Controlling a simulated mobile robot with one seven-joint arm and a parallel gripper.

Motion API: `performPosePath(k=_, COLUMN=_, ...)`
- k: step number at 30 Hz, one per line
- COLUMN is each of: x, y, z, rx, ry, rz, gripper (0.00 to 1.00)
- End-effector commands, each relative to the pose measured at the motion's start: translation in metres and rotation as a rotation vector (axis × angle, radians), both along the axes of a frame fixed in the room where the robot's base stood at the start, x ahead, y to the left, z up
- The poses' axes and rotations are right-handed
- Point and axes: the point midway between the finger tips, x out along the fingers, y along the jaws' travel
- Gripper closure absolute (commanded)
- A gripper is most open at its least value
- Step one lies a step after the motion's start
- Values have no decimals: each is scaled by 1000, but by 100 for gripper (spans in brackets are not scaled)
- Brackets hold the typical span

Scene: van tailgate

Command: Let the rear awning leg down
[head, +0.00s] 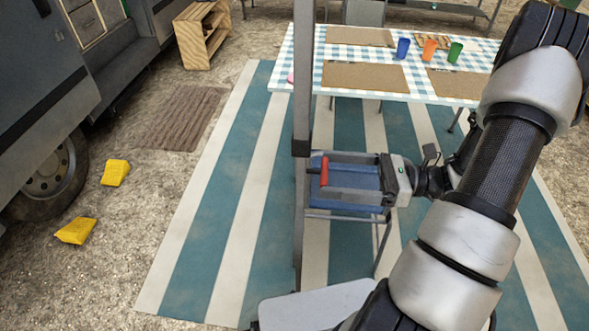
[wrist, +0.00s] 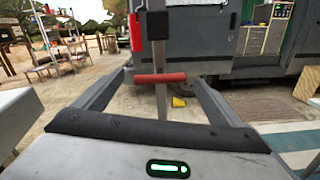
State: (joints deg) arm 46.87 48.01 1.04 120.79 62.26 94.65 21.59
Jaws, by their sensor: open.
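The awning leg (head: 303,80) is a grey upright post left of my gripper in the head view, with a dark collar (head: 301,148) partway up. In the wrist view the leg (wrist: 161,100) stands straight ahead, with the dark collar (wrist: 155,25) near the top. A red bar-shaped handle (head: 324,171) is beside the leg, just below the collar. My gripper (head: 322,172) is open and points left at the leg. The red handle (wrist: 160,78) lies across the gap between its fingertips (wrist: 161,74); I cannot tell whether they touch it.
A table (head: 300,60) with a checked cloth, mats and cups stands behind the leg. A blue chair (head: 350,205) is behind my gripper. The van (head: 40,80), yellow wheel chocks (head: 115,172) and a wooden crate (head: 200,35) are left. The striped mat (head: 205,230) is clear at left.

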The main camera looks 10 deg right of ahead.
Motion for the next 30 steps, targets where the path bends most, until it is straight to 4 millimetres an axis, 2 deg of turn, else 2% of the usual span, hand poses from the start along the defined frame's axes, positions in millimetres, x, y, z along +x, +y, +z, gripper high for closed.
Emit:
performPosePath(k=1, x=3, y=13, z=0, rx=2, ry=-2, rz=6, gripper=9)
performPosePath(k=6, x=14, y=46, z=0, rx=1, ry=-1, rz=5, gripper=9)
performPosePath(k=12, x=24, y=74, z=0, rx=0, ry=-2, rz=3, gripper=9)
performPosePath(k=18, x=28, y=86, z=0, rx=-1, ry=-2, rz=1, gripper=9)
performPosePath(k=26, x=28, y=87, z=0, rx=-1, ry=-2, rz=1, gripper=9)
performPosePath(k=30, x=28, y=86, z=0, rx=-1, ry=-2, rz=1, gripper=33)
